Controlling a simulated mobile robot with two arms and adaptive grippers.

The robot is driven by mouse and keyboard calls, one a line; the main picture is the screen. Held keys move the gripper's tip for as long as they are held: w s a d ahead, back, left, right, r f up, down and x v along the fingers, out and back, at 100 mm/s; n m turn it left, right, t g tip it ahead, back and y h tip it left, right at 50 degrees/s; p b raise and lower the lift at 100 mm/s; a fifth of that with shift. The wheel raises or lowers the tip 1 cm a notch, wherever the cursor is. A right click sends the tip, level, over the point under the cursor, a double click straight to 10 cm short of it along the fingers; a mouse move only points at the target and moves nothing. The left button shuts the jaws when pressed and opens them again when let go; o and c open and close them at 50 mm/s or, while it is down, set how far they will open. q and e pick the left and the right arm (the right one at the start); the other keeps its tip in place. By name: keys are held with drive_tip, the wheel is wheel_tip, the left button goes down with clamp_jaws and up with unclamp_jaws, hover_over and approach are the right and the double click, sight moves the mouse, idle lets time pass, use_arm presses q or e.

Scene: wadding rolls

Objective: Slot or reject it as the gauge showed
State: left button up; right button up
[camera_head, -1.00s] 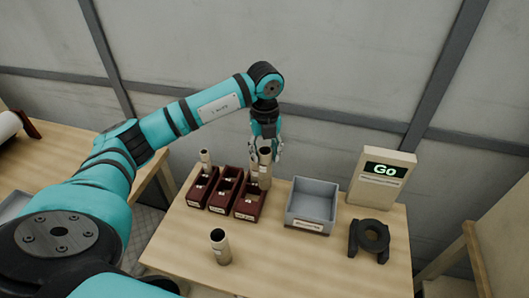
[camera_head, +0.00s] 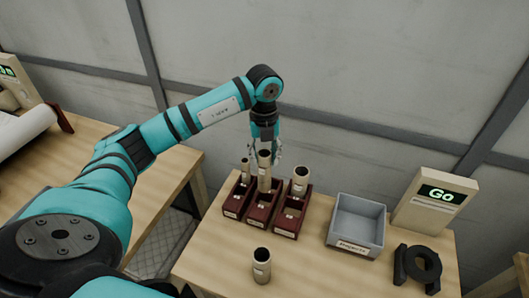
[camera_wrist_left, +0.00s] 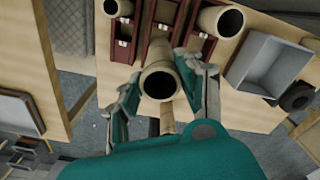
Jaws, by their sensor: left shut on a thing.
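My left gripper (camera_head: 264,153), pointing down, is shut on a beige tube (camera_head: 264,178). The tube is upright at the middle dark red holder (camera_head: 258,214); I cannot tell whether its lower end rests inside. In the left wrist view the held tube (camera_wrist_left: 160,82) shows its open end between the fingers. A thin tube (camera_head: 245,168) stands in the left holder (camera_head: 235,204), and a wide tube (camera_head: 300,183) in the right holder (camera_head: 288,222). The gauge display (camera_head: 437,197) reads "Go". The grey bin (camera_head: 343,241) looks empty. My right gripper is out of view.
Another tube (camera_head: 262,267) stands upright alone near the table's front. A dark ring-shaped gauge (camera_head: 417,268) lies at the right, before the display. A second table (camera_head: 60,160) with a white roll (camera_head: 22,130) is at the left. Bare tabletop lies between the lone tube and the bin.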

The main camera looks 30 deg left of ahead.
sight(264, 167)
use_arm(q)
drive_tip(key=shift+f+b, duration=1)
drive_tip(key=shift+f, duration=0.65)
drive_tip(key=shift+f+b, duration=0.65)
drive_tip(key=shift+f, duration=0.25)
drive_tip(key=shift+f+b, duration=0.8)
drive_tip(key=shift+f, duration=0.4)
drive_tip(key=shift+f+b, duration=0.8)
drive_tip(key=shift+f, duration=0.35)
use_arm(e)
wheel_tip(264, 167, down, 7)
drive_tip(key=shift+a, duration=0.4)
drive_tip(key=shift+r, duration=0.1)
use_arm(q)
drive_tip(key=o, duration=0.9)
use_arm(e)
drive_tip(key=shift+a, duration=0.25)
use_arm(q)
drive_tip(key=shift+o, duration=0.2)
drive_tip(key=shift+r, duration=0.1)
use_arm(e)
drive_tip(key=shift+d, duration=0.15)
